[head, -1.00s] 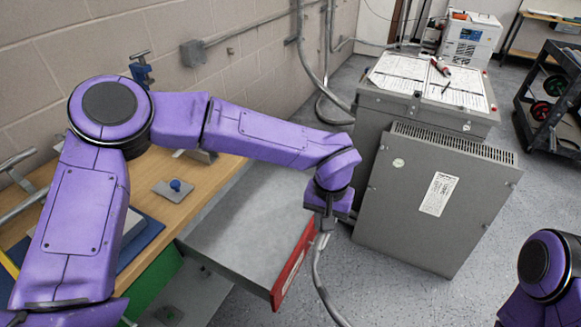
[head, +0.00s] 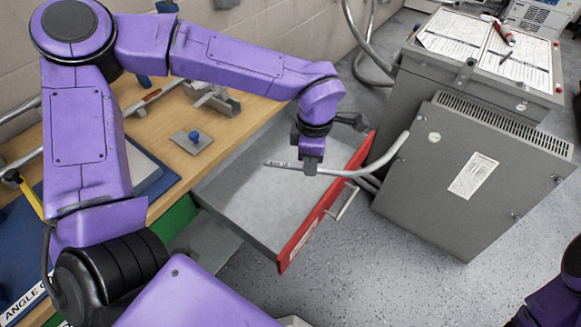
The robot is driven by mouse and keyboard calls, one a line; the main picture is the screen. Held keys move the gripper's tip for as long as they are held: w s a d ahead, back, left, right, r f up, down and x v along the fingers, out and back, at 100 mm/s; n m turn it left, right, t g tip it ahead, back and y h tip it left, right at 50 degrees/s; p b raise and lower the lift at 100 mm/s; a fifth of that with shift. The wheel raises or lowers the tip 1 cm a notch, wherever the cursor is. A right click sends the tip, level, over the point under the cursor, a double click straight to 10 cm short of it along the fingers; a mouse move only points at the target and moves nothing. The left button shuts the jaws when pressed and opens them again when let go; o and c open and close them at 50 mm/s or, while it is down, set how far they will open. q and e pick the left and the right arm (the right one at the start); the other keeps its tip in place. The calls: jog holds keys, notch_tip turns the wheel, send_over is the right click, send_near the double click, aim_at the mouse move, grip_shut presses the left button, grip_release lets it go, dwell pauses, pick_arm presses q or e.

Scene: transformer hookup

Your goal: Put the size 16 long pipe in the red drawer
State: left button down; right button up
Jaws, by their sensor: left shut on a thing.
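My left gripper (head: 312,164) is shut on a long grey pipe (head: 345,172) over the open red drawer (head: 318,212). The pipe lies roughly level across the picture. Its marked left end is over the drawer's grey inside, and its bent right end passes over the red front and curves up beside the grey cabinet. I cannot tell whether the pipe touches the drawer. The size marking is too small to read. The drawer's inside looks empty where it shows. My right gripper is out of view; only part of my right arm shows at the bottom right.
The wooden workbench (head: 165,125) with tools and a blue-knobbed plate (head: 194,140) is left of the drawer. The large grey cabinet (head: 440,190) stands close to the drawer's right, with papers (head: 450,35) on the unit behind. The floor in front is clear.

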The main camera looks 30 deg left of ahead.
pick_arm(q)
jog(key=s+a+n, duration=0.1)
jog(key=n, duration=0.3)
jog(key=s+a+n, duration=0.1)
jog(key=n, duration=0.3)
jog(key=s+a+n, duration=0.1)
jog(key=s+n, duration=0.1)
jog(key=n, duration=0.3)
jog(key=shift+s+a, duration=0.1)
jog(key=shift+a, duration=0.1)
notch_tip(320, 180, down, 16)
jog(key=b, duration=1)
jog(key=shift+f, duration=0.15)
jog(key=c, duration=1)
grip_release()
